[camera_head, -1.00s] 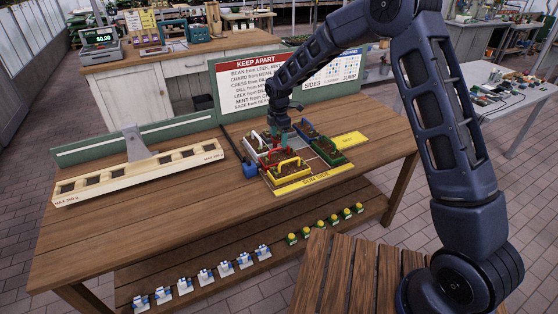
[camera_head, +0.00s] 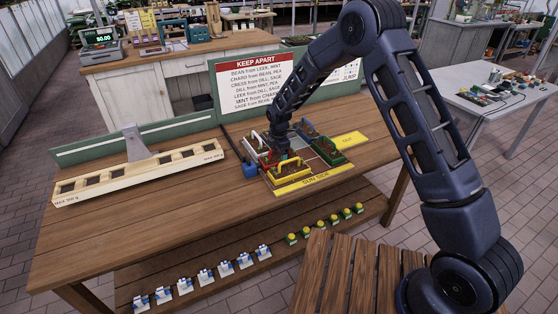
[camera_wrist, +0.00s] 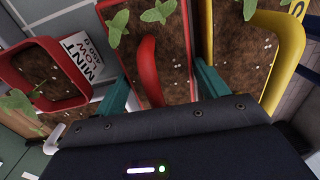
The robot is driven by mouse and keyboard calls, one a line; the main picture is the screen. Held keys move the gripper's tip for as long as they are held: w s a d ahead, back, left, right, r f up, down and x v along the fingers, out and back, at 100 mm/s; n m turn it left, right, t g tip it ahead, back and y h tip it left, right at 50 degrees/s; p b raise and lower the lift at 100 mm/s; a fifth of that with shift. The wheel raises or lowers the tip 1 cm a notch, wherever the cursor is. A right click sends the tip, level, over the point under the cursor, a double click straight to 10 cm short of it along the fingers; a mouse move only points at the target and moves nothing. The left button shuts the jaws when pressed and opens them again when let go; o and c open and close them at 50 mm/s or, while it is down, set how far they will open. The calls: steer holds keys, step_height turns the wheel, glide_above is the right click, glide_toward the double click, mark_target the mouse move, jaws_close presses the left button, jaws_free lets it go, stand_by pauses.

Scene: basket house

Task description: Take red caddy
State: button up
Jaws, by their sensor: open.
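The red caddy (camera_wrist: 190,60) fills the middle of the wrist view, with soil and green seedlings inside. Its curved red handle (camera_wrist: 149,72) rises between my two teal fingers. My gripper (camera_wrist: 160,88) is open, with one finger on each side of the handle and a gap on both sides. In the head view my gripper (camera_head: 284,151) points down among the caddies on the board. It hides most of the red caddy there.
A yellow caddy (camera_wrist: 252,75) stands close on the right in the wrist view. A smaller red-rimmed planter (camera_wrist: 45,41) with a mint label (camera_wrist: 78,58) is at left.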

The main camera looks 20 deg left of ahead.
steer(key=c, duration=0.8)
